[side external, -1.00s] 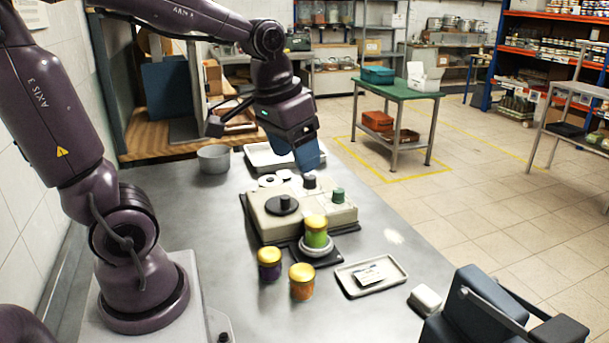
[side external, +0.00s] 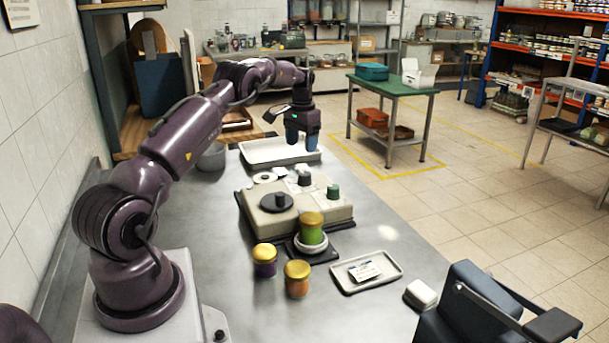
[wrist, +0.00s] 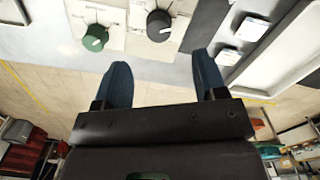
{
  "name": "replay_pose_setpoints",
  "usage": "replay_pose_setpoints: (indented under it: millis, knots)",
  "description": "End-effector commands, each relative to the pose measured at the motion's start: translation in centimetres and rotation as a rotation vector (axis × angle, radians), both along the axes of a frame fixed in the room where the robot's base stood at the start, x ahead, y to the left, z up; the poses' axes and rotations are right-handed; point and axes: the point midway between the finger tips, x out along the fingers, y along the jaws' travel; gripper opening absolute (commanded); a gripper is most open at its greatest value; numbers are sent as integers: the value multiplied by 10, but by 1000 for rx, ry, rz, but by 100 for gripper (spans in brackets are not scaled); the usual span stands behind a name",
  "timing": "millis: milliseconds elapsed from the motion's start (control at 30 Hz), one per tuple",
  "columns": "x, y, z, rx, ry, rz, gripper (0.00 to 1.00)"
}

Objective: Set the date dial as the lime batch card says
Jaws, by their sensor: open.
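A beige device (side external: 325,213) stands on the steel bench with a black disc knob (side external: 277,202), a dark grey knob (side external: 304,178) and a green knob (side external: 333,191). The wrist view shows the green knob (wrist: 95,38) and the dark knob (wrist: 159,26), each on a pale, marked plate. I cannot read the marks or tell which is the date dial. A lime-green jar (side external: 311,235) with a yellow lid stands at the device's front. A card (side external: 365,271) lies in a small tray; its writing is unreadable. My gripper (side external: 302,143) is open and empty, beyond the device.
A purple jar (side external: 264,265) and an orange jar (side external: 297,284) stand in front of the device. A white tray (side external: 262,158) lies behind it, near my gripper. A grey bowl (side external: 212,157) is at the left. A white block (side external: 420,294) sits at the bench's right edge.

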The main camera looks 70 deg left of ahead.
Motion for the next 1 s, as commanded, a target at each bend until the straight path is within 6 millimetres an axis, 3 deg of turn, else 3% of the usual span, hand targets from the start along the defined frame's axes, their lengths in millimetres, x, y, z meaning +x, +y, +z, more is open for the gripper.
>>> replay_pose_setpoints:
  millis: [100,267,700,1000]
  knots:
    - [10,3,25,24,-33,-58,65]
    - [8,0,17,1,-17,-102,65]
    - [8,-1,-67,2,-16,-101,65]
    - [8,0,-101,4,-20,-101,65]
